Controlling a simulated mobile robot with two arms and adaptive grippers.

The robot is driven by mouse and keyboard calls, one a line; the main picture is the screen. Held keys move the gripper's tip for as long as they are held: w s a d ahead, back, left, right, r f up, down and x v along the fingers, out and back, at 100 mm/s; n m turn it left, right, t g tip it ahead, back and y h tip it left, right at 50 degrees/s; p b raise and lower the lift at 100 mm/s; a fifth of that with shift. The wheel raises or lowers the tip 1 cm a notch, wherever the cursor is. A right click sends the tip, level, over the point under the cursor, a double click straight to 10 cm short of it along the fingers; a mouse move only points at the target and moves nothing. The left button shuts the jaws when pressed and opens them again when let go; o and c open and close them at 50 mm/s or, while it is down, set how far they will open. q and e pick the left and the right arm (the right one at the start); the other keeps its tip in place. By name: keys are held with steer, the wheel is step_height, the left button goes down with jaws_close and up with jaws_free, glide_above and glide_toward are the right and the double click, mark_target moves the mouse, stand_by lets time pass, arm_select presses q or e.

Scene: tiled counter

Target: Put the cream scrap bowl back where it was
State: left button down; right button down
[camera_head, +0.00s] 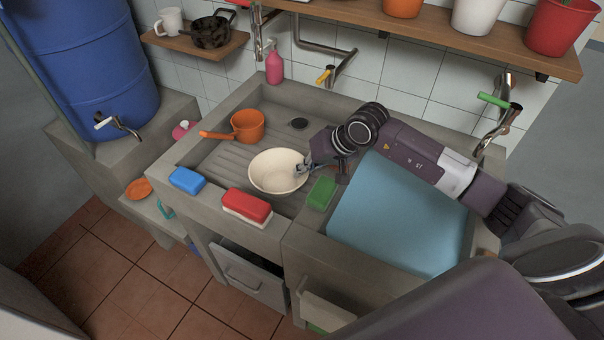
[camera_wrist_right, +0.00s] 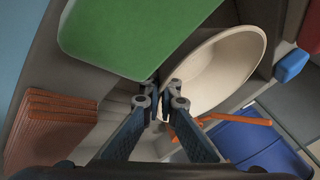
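The cream scrap bowl (camera_head: 278,172) is upright and looks empty, over the ribbed drainboard of the concrete sink. I cannot tell whether its base touches the board. My right gripper (camera_head: 303,169) is at the bowl's right rim. In the right wrist view, the fingertips (camera_wrist_right: 163,97) are close together with a thin gap, and the wall of the bowl (camera_wrist_right: 222,65) appears pinched between them. The fingers hide part of the rim. My left gripper is out of view.
An orange ladle pot (camera_head: 247,126) lies behind the bowl. A blue sponge (camera_head: 187,180) and red brush (camera_head: 246,205) sit on the front ledge. A green sponge (camera_head: 321,193) is close right, beside a blue-covered basin (camera_head: 395,215). A pink soap bottle (camera_head: 274,68) stands behind.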

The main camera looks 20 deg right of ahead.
step_height(320, 180, down, 2)
steer(key=shift+f, duration=0.1)
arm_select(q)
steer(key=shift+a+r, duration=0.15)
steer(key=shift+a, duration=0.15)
arm_select(e)
steer(key=shift+f, duration=0.1)
steer(key=c, duration=2.4)
jaws_free()
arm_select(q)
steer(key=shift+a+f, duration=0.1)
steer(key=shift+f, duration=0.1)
